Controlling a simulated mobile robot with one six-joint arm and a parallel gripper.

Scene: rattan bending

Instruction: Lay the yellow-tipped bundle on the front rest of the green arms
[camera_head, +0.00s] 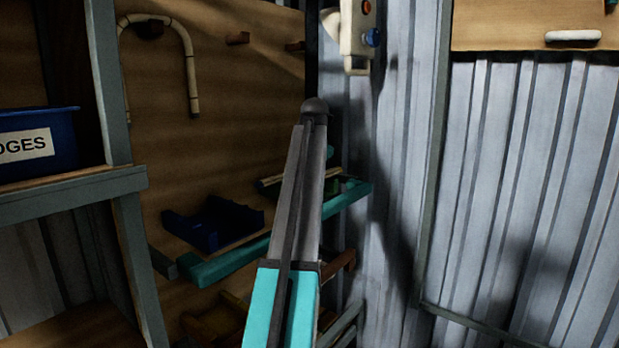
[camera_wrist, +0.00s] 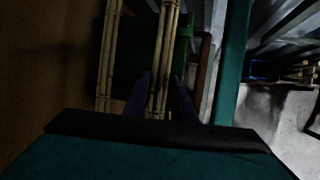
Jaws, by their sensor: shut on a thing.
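In the dark wrist view, my gripper (camera_wrist: 160,88) has its two dark fingers on either side of a bundle of tan rattan canes (camera_wrist: 165,45). It is shut on this bundle, which runs up and out of the frame. No yellow tip shows, so I cannot tell its tip colour. A second cane bundle (camera_wrist: 110,50) lies to the left, apart from the fingers. A green surface (camera_wrist: 140,45) shows behind the two. In the head view, a teal-green arm (camera_head: 228,262) sticks out low on the wooden board, partly behind my arm. My arm hides the gripper there.
A dark blue tray (camera_head: 215,225) sits left of my arm. A blue bin (camera_head: 40,135) stands on a shelf (camera_head: 75,190) at the left. A bent cane (camera_head: 190,65) hangs on the board. A cream box (camera_head: 358,40) is on the corrugated wall (camera_head: 540,170). The right side is open.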

